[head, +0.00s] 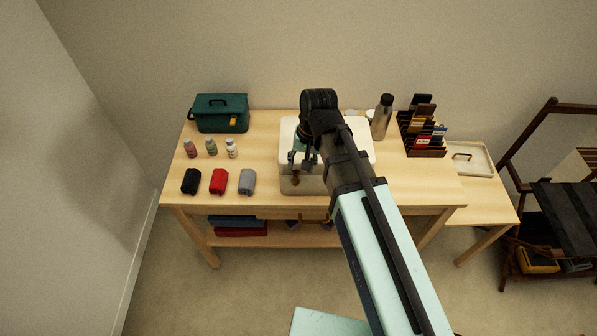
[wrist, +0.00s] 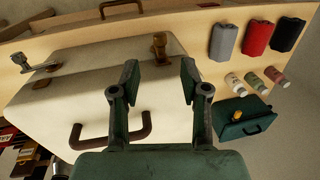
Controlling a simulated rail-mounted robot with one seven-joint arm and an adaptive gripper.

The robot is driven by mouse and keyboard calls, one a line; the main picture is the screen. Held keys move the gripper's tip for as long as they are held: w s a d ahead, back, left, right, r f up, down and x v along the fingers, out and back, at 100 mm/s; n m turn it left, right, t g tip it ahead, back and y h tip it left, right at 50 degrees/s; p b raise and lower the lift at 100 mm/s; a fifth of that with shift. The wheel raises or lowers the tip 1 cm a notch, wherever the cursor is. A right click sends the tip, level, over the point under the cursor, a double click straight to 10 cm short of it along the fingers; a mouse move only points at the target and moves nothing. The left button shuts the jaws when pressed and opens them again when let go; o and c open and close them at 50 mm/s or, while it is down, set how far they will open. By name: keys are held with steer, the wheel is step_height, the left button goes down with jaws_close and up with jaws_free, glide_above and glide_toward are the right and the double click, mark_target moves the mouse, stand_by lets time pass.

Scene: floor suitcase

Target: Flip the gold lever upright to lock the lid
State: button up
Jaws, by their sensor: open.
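The cream case (head: 287,133) stands on the wooden table, with its lid down, partly hidden by my arm. My gripper (wrist: 159,78) is open and empty above the lid. Its two fingers point toward the gold lever, which appears beyond the gap between the tips, apparently untouched.
A brown handle (wrist: 112,138) rises from the lid. Grey (head: 248,182), red (head: 218,181) and black (head: 190,181) rolls, small bottles (head: 211,147) and a green toolbox (head: 221,112) are left of the case. A flask (head: 382,117) and rack (head: 424,128) stand right.

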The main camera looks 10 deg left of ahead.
steer(key=shift+w+d+r, duration=0.1)
steer(key=shift+d+r, duration=0.1)
steer(key=shift+r, duration=1)
steer(key=shift+d+r, duration=0.2)
steer(key=shift+r, duration=1)
